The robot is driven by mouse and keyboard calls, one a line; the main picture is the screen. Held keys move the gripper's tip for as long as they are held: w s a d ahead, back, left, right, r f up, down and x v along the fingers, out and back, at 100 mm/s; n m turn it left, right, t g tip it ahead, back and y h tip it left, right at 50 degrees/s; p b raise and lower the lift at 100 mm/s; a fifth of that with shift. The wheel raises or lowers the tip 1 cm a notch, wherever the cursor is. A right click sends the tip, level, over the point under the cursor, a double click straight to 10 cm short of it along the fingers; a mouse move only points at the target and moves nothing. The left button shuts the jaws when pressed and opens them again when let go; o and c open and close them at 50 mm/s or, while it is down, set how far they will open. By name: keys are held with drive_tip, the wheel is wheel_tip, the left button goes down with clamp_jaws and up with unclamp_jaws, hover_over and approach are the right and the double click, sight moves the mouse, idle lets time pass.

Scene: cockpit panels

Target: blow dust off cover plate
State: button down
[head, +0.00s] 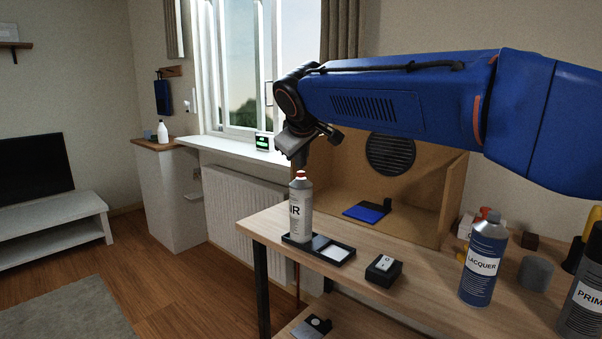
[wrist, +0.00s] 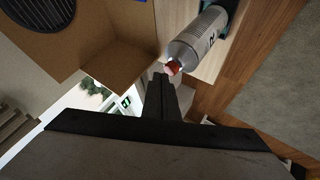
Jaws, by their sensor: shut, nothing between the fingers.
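A grey spray can (head: 300,220) with a red tip and a label partly reading "IR" stands upright at the left end of a black tray (head: 345,262) on the bench. The can also shows in the wrist view (wrist: 198,42). My gripper (head: 302,162) is shut and empty just above the can's red tip. In the wrist view the shut fingers (wrist: 159,78) end close beside the red tip; I cannot tell if they touch. A flat blue plate (head: 364,212) lies inside the open wooden booth (head: 418,215), with a small dark block at its edge. Dust is too small to tell.
A black switch box (head: 383,271) sits right of the tray. A blue lacquer can (head: 484,262), a grey cup (head: 537,274) and a dark primer can (head: 585,298) stand at the right. The booth has a round vent (head: 390,155). A windowsill and radiator (head: 245,200) are behind the bench.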

drive_tip(key=shift+r, duration=0.45)
drive_tip(key=shift+r, duration=2.5)
